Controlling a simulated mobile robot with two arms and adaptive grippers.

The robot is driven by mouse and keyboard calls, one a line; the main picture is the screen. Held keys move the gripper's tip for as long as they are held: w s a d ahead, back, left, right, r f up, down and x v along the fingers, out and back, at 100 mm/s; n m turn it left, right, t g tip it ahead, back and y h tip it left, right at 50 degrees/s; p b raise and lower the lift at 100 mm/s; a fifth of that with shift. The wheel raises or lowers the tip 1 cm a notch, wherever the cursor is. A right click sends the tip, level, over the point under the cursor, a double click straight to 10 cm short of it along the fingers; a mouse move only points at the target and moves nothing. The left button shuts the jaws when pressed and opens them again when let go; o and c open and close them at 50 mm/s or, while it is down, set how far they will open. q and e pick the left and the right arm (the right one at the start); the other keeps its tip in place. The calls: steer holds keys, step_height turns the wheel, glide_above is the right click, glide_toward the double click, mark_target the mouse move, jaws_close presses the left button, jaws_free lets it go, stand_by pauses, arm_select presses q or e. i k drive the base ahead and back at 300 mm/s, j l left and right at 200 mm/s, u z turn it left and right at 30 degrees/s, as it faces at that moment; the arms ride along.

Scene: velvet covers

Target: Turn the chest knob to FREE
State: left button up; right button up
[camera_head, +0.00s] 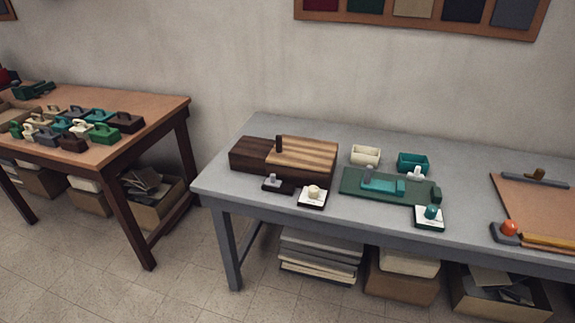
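A dark brown wooden chest (250,155) with a striped lighter panel on its right part sits on the left part of the grey table. A dark upright peg stands on its top. In front of it is a cream knob (313,190) on a white plate with a dark base. Any lettering on the plate is too small to read, so I cannot tell the knob's setting. A small grey piece on a dark base (272,183) is just left of the knob. Neither of my grippers is in view.
The grey table (225,185) also holds a green unit (355,185), a teal knob (432,212) on a white plate, a cream bin (365,154), a teal bin (412,163), and a brown board (535,205) with an orange ball. A wooden table (160,107) with several small blocks stands left.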

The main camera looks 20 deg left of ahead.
mark_target(314, 189)
steer(key=i+l+u, duration=0.15)
steer(key=i+l, duration=0.9)
steer(key=l, duration=0.15)
